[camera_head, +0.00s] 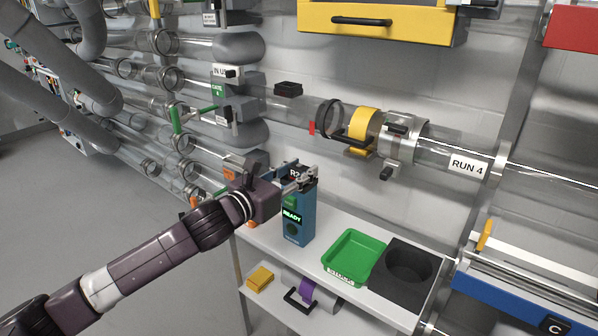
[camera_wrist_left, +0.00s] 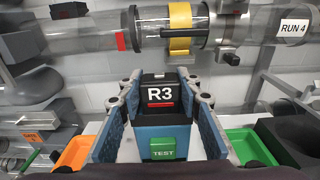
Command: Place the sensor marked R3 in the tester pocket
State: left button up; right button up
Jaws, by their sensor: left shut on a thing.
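The black sensor marked R3 (camera_wrist_left: 160,92) is between the fingers of my left gripper (camera_head: 300,178), which is shut on it. In the wrist view its white lettering and a red bar face me. The blue tester (camera_head: 294,222) stands upright on the white shelf, its display reading READY; its green TEST button (camera_wrist_left: 162,147) shows in the wrist view. The sensor is at the top of the tester; the pocket is hidden, and I cannot tell how deep the sensor sits. My right gripper is not in view.
A green tray (camera_head: 328,262) and a black block with a round hollow (camera_head: 385,287) stand right of the tester. An orange tray (camera_wrist_left: 75,153) is on the left. The clear RUN 4 tube (camera_head: 440,153) runs above. A yellow block (camera_head: 261,278) lies on the lower shelf.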

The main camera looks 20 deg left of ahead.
pick_arm(q)
jog(key=shift+f, duration=0.1)
jog(key=o, duration=1.2)
jog(key=shift+c, duration=0.2)
